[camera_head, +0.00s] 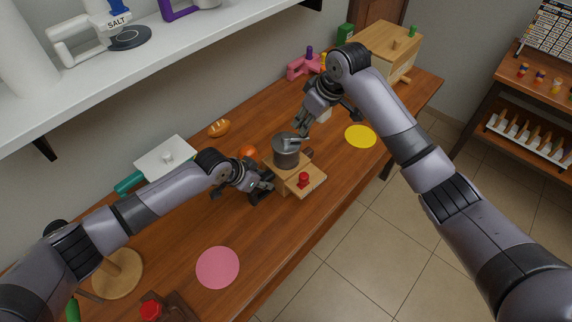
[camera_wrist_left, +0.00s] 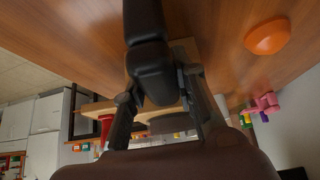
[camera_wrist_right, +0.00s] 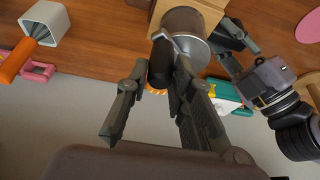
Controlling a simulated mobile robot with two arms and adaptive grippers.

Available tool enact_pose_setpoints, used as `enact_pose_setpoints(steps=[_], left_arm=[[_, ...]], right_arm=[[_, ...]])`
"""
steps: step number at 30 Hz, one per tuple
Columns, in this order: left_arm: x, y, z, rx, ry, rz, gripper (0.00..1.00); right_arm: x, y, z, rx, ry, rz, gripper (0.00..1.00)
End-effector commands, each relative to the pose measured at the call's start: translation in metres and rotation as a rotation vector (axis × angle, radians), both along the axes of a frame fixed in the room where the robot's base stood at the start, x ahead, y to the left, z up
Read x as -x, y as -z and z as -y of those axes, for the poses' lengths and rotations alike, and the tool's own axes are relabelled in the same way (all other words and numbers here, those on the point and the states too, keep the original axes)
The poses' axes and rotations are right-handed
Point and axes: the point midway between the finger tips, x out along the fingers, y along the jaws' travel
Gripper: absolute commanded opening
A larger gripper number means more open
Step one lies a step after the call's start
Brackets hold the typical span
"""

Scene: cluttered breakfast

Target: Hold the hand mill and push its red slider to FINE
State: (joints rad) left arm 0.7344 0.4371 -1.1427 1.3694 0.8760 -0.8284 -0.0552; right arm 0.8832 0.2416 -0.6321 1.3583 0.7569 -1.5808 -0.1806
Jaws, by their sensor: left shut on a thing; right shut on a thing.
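The hand mill has a grey metal cup (camera_head: 286,152) on a wooden base (camera_head: 308,186), standing upright on the table. Its red slider (camera_head: 304,180) is on the base's front right part; its markings are too small to read. The slider also shows in the left wrist view (camera_wrist_left: 106,126). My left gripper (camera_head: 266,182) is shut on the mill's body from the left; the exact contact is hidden. My right gripper (camera_head: 302,130) is above and behind the cup, shut on the dark crank knob (camera_wrist_right: 160,62). The crank arm joins it to the cup top.
An orange fruit (camera_head: 248,152) is just behind the left gripper. A yellow disc (camera_head: 360,136) lies to the right and a pink disc (camera_head: 218,267) in front. The table's front edge (camera_head: 310,235) is close to the mill.

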Motion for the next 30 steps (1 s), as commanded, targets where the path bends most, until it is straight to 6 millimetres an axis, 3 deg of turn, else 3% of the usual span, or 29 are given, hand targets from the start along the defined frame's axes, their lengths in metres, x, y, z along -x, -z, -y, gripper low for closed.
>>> enact_pose_setpoints(steps=[9,30], left_arm=[[0.001,0.001,-0.001,-0.004,-0.001,-0.003,0.0],[0.001,0.002,-0.001,-0.004,-0.002,-0.003,0.0]], right_arm=[[-0.031,-0.001,-0.012,-0.002,0.0,0.002,0.0],[-0.031,0.0,-0.012,0.0,-0.001,0.001,0.0]])
